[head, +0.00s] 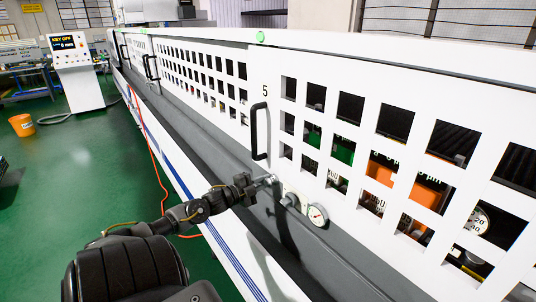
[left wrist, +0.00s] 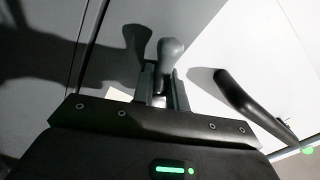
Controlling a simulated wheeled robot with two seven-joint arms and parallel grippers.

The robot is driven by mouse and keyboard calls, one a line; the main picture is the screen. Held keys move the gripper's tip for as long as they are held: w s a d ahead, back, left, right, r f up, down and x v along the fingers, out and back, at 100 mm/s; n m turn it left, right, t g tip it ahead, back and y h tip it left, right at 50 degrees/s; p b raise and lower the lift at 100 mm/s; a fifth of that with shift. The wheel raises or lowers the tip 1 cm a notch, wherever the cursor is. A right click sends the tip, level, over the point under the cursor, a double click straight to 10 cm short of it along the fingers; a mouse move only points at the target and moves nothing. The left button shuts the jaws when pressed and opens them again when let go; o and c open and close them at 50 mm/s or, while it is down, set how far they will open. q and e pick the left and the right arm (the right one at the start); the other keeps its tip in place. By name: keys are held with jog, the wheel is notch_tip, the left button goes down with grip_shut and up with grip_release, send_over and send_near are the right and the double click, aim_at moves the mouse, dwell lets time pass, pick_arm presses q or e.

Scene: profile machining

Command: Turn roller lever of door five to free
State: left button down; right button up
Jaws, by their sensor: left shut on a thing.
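Door five (head: 400,100) is the white panel with square openings, marked 5, with a black vertical handle (head: 259,131). My left gripper (head: 262,182) is at the machine front, just below that handle. In the left wrist view its fingers (left wrist: 162,88) are shut on the roller lever (left wrist: 171,52), a grey lever with a rounded end that stands out beyond the fingers. In the head view the lever (head: 270,180) is small and partly hidden by the gripper. The black handle shows right of the fingers in the left wrist view (left wrist: 245,98). My right gripper is not in view.
A round gauge (head: 317,214) and a fitting (head: 291,201) sit right of my left gripper on the machine front. A grey ledge (head: 200,130) runs below the doors. A control console (head: 77,75), an orange bucket (head: 22,125) and an orange cable (head: 158,170) are at the left.

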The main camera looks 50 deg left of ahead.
pick_arm(q)
jog(key=shift+a+r+m, duration=0.1)
jog(key=shift+r+m, duration=0.15)
jog(key=shift+m, duration=0.8)
jog(key=shift+a+r+m, duration=0.1)
jog(key=shift+r+m, duration=0.1)
jog(key=shift+m, duration=0.85)
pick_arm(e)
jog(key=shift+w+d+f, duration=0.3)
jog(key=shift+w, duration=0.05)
pick_arm(q)
jog(key=c, duration=1.4)
grip_release()
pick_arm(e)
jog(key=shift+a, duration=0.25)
pick_arm(q)
jog(key=s+b, duration=0.2)
jog(key=s, duration=0.9)
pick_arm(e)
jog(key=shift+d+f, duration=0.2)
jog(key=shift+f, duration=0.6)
